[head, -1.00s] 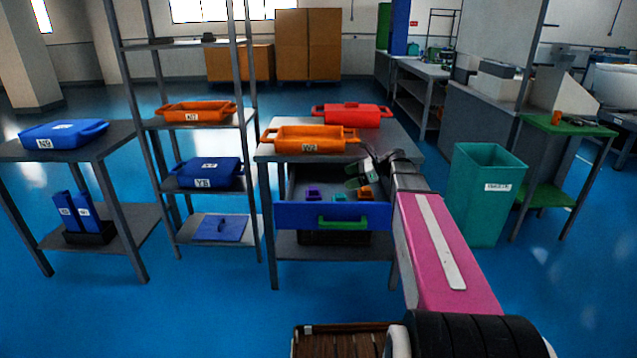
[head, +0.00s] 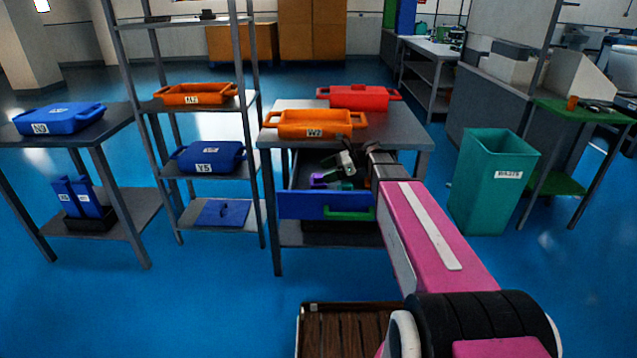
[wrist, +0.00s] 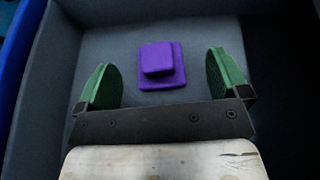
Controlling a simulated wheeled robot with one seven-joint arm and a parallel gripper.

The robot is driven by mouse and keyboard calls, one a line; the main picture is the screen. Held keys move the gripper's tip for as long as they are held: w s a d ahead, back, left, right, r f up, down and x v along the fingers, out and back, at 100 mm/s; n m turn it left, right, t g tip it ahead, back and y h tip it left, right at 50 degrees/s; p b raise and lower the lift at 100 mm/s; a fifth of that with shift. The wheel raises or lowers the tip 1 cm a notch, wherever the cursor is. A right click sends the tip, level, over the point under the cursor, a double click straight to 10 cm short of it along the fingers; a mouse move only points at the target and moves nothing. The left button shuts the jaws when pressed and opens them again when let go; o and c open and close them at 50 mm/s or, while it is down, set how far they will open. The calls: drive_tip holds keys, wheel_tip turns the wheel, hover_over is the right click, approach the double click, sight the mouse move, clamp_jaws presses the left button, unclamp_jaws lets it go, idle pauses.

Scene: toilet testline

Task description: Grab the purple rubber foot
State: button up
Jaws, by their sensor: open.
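The purple rubber foot (wrist: 160,66) lies on the grey floor of the open blue-fronted drawer (head: 305,205). It looks like a small block on a wider square base. In the wrist view my gripper (wrist: 163,75) is open, with one green finger pad to the left of the foot and one to the right, both apart from it. In the head view my gripper (head: 340,170) is over the drawer, and the purple foot (head: 317,180) shows to its lower left. How far the fingers are above the foot I cannot tell.
The drawer's walls enclose the gripper; its blue front has a green handle (head: 350,214). An orange tray (head: 316,123) and a red tray (head: 358,97) stand on the table above. A teal bin (head: 490,185) is to the right.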

sight(316, 176)
drive_tip(key=x, duration=0.4)
drive_tip(key=shift+s+a, duration=0.15)
drive_tip(key=shift+s, duration=0.05)
drive_tip(key=c, duration=1.1)
drive_tip(key=shift+o, duration=0.2)
